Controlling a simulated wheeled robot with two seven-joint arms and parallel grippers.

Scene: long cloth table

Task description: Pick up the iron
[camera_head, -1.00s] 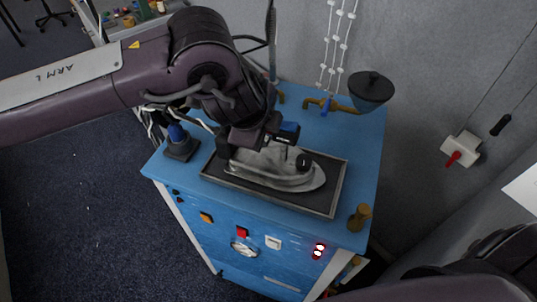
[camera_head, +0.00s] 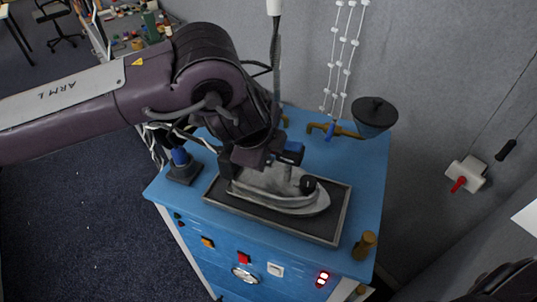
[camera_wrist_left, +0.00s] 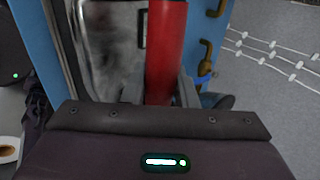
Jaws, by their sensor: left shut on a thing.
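The iron (camera_head: 285,198) is grey with a dark round knob, and it sits over the dark framed tray (camera_head: 333,222) on the blue cabinet. My left gripper (camera_head: 262,166) is over the iron's rear upper part and hides most of its handle. In the left wrist view the fingers (camera_wrist_left: 161,92) are shut on the iron's red handle (camera_wrist_left: 166,50), with the grey metal body (camera_wrist_left: 112,45) beside it. I cannot tell whether the iron is clear of the tray. My right gripper is not in view.
The blue cabinet (camera_head: 362,190) has buttons and red lights on its front. A dark bowl on a brass pipe (camera_head: 374,118) stands at the back right. A blue-topped fitting (camera_head: 182,168) is at the left corner, and a brass post (camera_head: 364,246) at the front right.

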